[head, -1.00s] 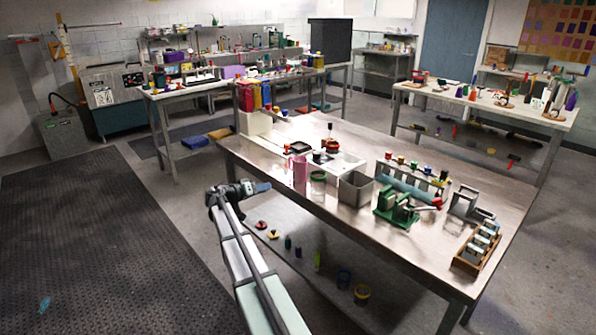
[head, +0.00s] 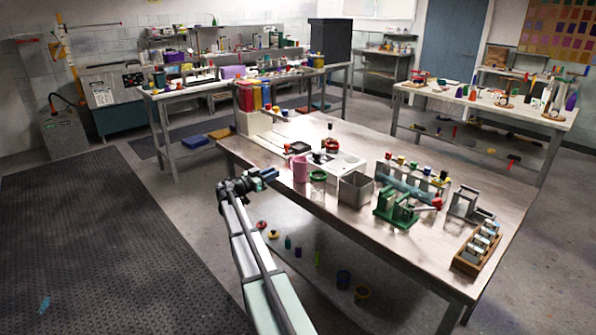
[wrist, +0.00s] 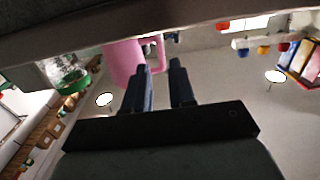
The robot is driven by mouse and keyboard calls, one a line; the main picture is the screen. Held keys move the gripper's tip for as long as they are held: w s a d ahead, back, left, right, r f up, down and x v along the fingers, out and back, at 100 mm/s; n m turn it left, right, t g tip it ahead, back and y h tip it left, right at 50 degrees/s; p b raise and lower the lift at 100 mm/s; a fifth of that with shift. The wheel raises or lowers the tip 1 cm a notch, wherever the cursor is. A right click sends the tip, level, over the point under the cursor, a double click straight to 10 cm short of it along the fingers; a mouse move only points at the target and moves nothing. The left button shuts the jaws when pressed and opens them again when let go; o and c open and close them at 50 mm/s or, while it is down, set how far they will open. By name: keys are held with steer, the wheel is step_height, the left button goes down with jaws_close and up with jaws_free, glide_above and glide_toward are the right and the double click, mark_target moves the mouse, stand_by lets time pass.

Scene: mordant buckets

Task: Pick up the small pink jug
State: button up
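The small pink jug (head: 299,168) stands upright near the front left edge of the steel table, beside a green-banded glass jar (head: 317,178). My gripper (head: 270,176) is just off the table's edge, left of the jug and apart from it. In the wrist view the jug (wrist: 122,60) is ahead and slightly left of my gripper (wrist: 159,68), its handle facing the gap between the fingers. The two dark fingers are apart with nothing between them.
The steel table's edge (wrist: 60,40) crosses the top of the wrist view, close to the gripper. Open floor lies left of the table.

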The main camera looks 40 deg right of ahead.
mark_target(289, 166)
steer(key=d, duration=0.9)
steer(key=shift+d+r, duration=0.2)
steer(key=shift+d, duration=0.15)
jaws_close()
